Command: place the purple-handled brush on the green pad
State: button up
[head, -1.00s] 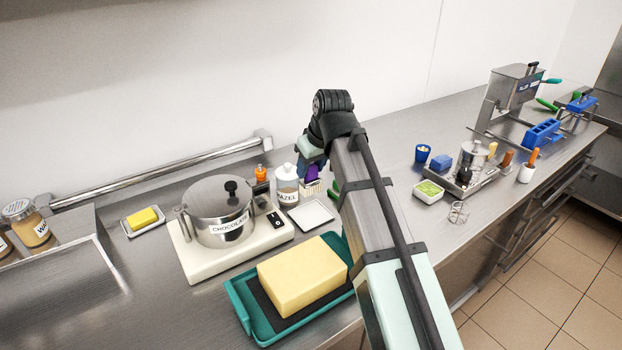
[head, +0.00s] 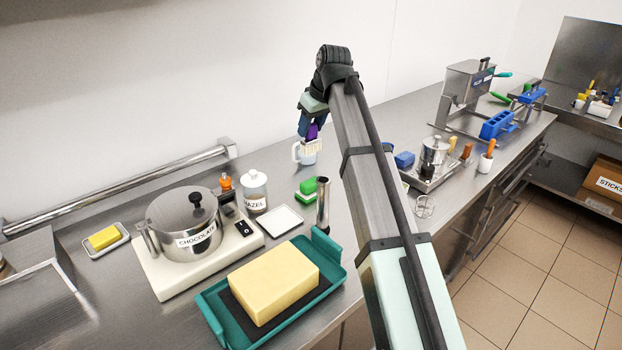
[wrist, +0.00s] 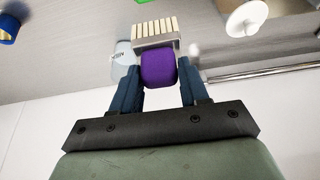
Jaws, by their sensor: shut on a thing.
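My gripper (head: 306,124) is shut on the purple handle of the brush (head: 312,132) and holds it above the counter. The brush's pale bristles point down and overlap a white mug in the head view; I cannot tell how far apart they are. In the wrist view the purple handle (wrist: 158,70) sits between my gripper's fingers (wrist: 160,82), bristles away from me. Only a green sliver (wrist: 153,2) shows at the wrist view's top edge.
A hazel jar (head: 254,192), white square dish (head: 282,220), metal cylinder (head: 323,203) and teal tray (head: 211,315) with a yellow block are nearby. My arm hides part of the counter to the right.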

aim_at(313, 152)
jog(key=shift+f, duration=5)
jog(key=shift+s+f, duration=0.1)
jog(key=o, duration=1.1)
jog(key=shift+c, duration=0.2)
jog(key=v, duration=1.2)
